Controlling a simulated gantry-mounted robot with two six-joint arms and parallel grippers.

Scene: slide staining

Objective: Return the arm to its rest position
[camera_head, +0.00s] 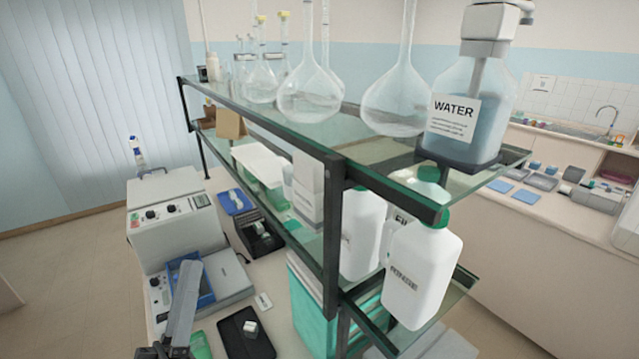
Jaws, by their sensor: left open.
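My left gripper (178,325) shows at the bottom left, in front of the bench, partly cut off by the lower edge of the picture. It is open, and I see nothing held in it. It is near a blue tray (190,284) on a grey bench instrument and left of a black tray (246,334) with a small white block on it. Whether it touches anything cannot be told. My right gripper is not in view.
A dark-framed glass shelf (335,200) runs through the middle with flasks, a WATER bottle (465,105) and a white RINSE bottle (424,270). A white instrument (175,225) stands at left. Open floor (60,270) lies further left.

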